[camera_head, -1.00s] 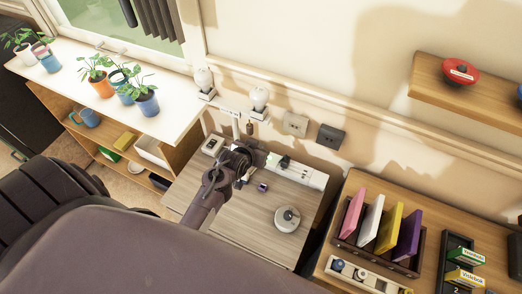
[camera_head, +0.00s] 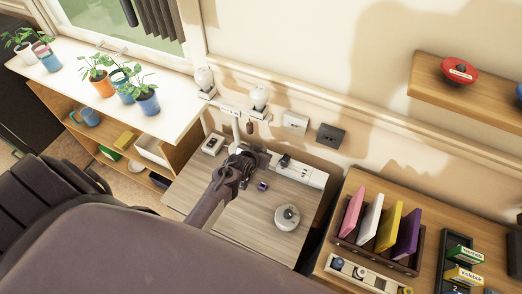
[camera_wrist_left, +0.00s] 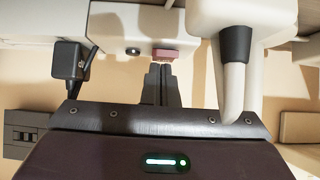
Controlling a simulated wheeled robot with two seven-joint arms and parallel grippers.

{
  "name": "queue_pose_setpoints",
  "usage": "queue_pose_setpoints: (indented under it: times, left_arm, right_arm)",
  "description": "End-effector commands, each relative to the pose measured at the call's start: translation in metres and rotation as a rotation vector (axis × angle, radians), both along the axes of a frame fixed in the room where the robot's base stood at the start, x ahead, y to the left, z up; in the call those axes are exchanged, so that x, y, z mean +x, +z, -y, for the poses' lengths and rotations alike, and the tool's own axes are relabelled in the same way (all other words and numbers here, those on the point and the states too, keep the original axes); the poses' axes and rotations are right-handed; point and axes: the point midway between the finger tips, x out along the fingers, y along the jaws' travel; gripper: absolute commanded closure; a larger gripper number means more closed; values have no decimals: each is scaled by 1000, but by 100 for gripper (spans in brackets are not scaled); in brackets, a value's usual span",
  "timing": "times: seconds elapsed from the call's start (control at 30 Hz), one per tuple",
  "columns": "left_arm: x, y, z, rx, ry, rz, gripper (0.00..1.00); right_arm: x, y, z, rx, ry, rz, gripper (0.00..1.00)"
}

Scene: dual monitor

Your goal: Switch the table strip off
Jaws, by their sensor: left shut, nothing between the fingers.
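The table strip (camera_head: 308,174) is a long white bar on the back of the small wooden table in the head view. My left gripper (camera_head: 254,158) is at the strip's left end and hides part of it. In the left wrist view a white housing (camera_wrist_left: 115,30) carries a red rocker switch (camera_wrist_left: 165,55) and a small round dot. The shut, empty fingers (camera_wrist_left: 160,70) point at the red switch, with tips at or very near its lower edge; contact cannot be told. My right gripper is not in view.
A round grey-white object (camera_head: 287,217) and a small purple item (camera_head: 262,186) are on the table (camera_head: 245,225). A black plug (camera_wrist_left: 70,60) with a cable is left of the fingers. Wall plates (camera_head: 295,123) are behind. A shelf with colored folders (camera_head: 387,228) stands right.

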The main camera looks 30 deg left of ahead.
Motion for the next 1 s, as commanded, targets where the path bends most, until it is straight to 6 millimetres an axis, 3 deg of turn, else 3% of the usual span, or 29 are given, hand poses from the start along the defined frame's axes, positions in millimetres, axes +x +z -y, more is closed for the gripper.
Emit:
queue_pose_setpoints:
  times: [0.6,1.0]
  left_arm:
    - [14,5,0,-1,1,-1,100]
    - [11,7,0,-1,1,-1,100]
  right_arm:
    - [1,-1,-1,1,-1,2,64]
    - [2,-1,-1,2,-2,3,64]
